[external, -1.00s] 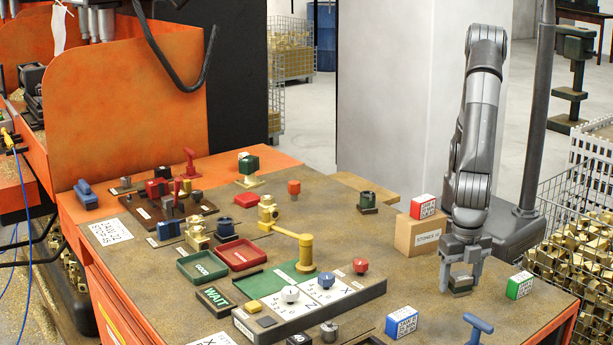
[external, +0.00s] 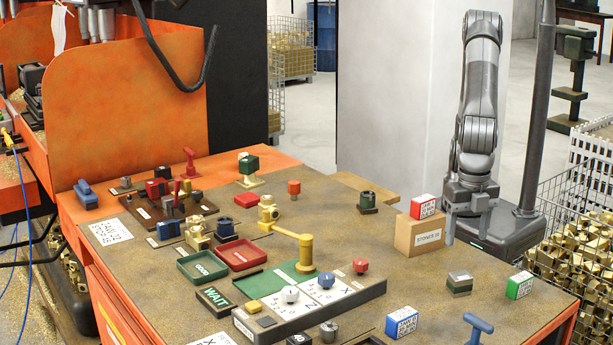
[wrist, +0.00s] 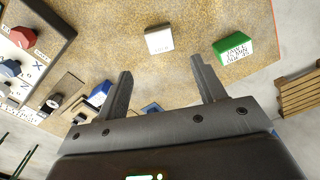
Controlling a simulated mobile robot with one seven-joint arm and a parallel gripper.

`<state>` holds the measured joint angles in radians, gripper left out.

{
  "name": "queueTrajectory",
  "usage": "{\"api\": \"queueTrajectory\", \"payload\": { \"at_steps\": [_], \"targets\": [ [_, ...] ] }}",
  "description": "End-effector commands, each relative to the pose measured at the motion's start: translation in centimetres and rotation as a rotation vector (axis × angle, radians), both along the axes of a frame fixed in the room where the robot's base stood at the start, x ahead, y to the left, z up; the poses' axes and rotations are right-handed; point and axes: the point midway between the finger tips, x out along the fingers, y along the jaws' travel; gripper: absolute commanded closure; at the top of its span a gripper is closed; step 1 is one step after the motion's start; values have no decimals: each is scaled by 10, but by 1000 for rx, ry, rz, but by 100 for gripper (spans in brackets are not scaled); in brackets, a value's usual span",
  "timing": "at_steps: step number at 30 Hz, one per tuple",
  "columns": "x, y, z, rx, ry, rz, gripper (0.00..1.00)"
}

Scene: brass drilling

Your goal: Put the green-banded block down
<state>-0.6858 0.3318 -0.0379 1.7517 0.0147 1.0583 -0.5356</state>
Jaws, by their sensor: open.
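My gripper (external: 469,222) is open and empty, raised above and behind the block, beside the cardboard box. Its two spread fingers also show in the wrist view (wrist: 160,78), with nothing between them.
A green block with a white label (external: 519,286) stands close to the right. A cardboard box (external: 418,236) carries a red labelled block (external: 423,207). A blue labelled block (external: 402,322) and a blue T-handle (external: 478,325) are in front. Bench around the banded block is clear.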

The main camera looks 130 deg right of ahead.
Motion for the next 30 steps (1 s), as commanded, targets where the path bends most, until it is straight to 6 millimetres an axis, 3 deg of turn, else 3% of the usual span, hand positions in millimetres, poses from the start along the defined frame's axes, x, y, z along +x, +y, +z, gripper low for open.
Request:
{"api": "queueTrajectory", "payload": {
  "at_steps": [9, 13, 20, 30],
  "targets": [
    [0, -1, 6, 0, -1, -1, 37],
    [0, -15, 17, 11, -14, -39, 37],
    [-11, -95, 64, 69, -85, -251, 37],
    [-67, -216, 110, 159, -211, -615, 37]
  ]
}}
